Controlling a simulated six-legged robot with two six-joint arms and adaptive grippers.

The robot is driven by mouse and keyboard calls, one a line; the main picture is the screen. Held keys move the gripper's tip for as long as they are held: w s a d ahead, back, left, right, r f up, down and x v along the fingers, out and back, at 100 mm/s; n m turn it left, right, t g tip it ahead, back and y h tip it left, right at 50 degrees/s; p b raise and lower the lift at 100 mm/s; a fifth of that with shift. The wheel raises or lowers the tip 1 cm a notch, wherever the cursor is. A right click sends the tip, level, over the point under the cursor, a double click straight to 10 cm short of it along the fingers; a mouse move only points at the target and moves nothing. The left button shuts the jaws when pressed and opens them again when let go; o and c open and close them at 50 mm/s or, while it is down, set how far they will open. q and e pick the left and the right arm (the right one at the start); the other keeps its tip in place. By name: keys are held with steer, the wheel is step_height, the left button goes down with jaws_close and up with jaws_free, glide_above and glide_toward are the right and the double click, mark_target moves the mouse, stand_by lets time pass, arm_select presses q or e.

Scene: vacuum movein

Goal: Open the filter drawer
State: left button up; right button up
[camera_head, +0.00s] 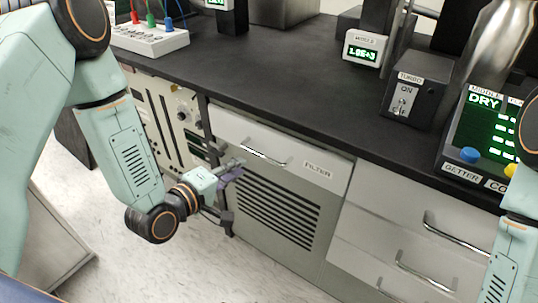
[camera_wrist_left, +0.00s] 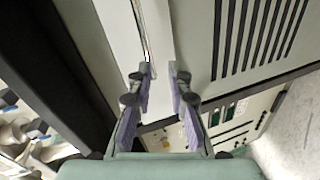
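The filter drawer (camera_head: 285,147) is a pale drawer front labelled FILTER, under the black countertop. It looks closed, and a silver bar handle (camera_head: 264,156) runs across its front. My left gripper (camera_head: 230,180) is in front of the drawer's left part, just left of and below the handle. In the left wrist view its two purple-padded fingers (camera_wrist_left: 160,80) are apart with nothing held between them. There the handle (camera_wrist_left: 142,35) lies just beyond the left fingertip; I cannot tell whether they touch. My right gripper is out of view.
A vented panel (camera_head: 277,209) is below the drawer. More drawers with handles (camera_head: 456,232) stand to the right. The countertop (camera_head: 285,80) holds a turbo switch box (camera_head: 414,98), a small display (camera_head: 363,49) and a larger control panel (camera_head: 485,125). My right arm shows at the right edge.

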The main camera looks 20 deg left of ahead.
mark_target(253, 153)
arm_select(q)
steer(key=shift+n+t, duration=0.3)
steer(key=shift+n, duration=0.6)
steer(key=b+x, duration=0.1)
steer(key=x, duration=0.1)
steer(key=r+x, duration=0.1)
steer(key=x, duration=0.2)
steer(key=b+x, duration=0.1)
steer(key=x, duration=0.1)
steer(key=shift+w+d+r+b, duration=0.1)
steer(key=shift+w+d+b, duration=0.1)
steer(key=shift+w+b, duration=0.2)
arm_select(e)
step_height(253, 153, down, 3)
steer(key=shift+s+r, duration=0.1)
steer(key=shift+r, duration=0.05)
arm_select(q)
jaws_close()
